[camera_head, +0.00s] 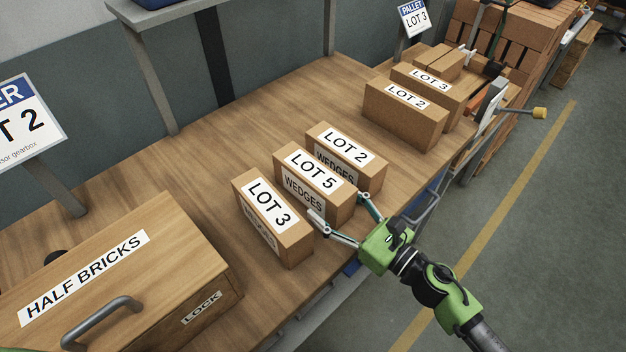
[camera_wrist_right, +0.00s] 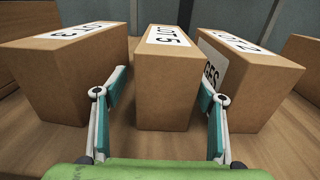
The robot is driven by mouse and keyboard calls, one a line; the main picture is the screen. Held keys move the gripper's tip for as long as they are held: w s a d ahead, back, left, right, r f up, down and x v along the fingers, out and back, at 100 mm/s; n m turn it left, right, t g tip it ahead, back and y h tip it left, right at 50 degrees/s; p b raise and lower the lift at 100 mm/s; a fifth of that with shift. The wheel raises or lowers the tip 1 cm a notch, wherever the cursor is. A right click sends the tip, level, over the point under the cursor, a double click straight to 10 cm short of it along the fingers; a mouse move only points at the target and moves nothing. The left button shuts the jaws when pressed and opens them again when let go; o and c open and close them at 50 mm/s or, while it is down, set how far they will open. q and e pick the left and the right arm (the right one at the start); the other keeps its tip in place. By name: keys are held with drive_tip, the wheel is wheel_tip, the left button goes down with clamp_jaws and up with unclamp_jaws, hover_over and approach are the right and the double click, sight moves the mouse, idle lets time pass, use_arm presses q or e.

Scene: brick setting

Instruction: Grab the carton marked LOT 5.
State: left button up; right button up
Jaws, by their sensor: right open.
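The carton marked LOT 5 (camera_head: 315,187) stands on the wooden table, the middle one of a row of three brown cartons. It also shows in the right wrist view (camera_wrist_right: 168,85), straight ahead between the fingers. The carton marked LOT 3 (camera_head: 271,217) stands to its left and a carton marked LOT 2 (camera_head: 345,157) to its right, with narrow gaps between. My right gripper (camera_head: 338,217) is open and empty at the near end of the LOT 5 carton, its fingers in line with the gaps either side. My left gripper is not in view.
A HALF BRICKS box (camera_head: 120,275) with a metal handle stands at the left front of the table. More cartons, LOT 2 (camera_head: 405,115) and LOT 3 (camera_head: 428,85), stand further back at the right. Bare tabletop (camera_head: 240,125) lies behind the row.

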sight(318, 185)
drive_tip(key=w+a+p, duration=0.1)
drive_tip(key=w, duration=0.1)
drive_tip(key=w+a+r+p, duration=0.1)
drive_tip(key=a, duration=0.1)
drive_tip(key=shift+w, duration=0.4)
drive_tip(key=shift+w+a, duration=0.25)
drive_tip(key=shift+a, duration=0.05)
drive_tip(key=shift+c, duration=0.4)
clamp_jaws()
drive_tip(key=shift+r, duration=0.15)
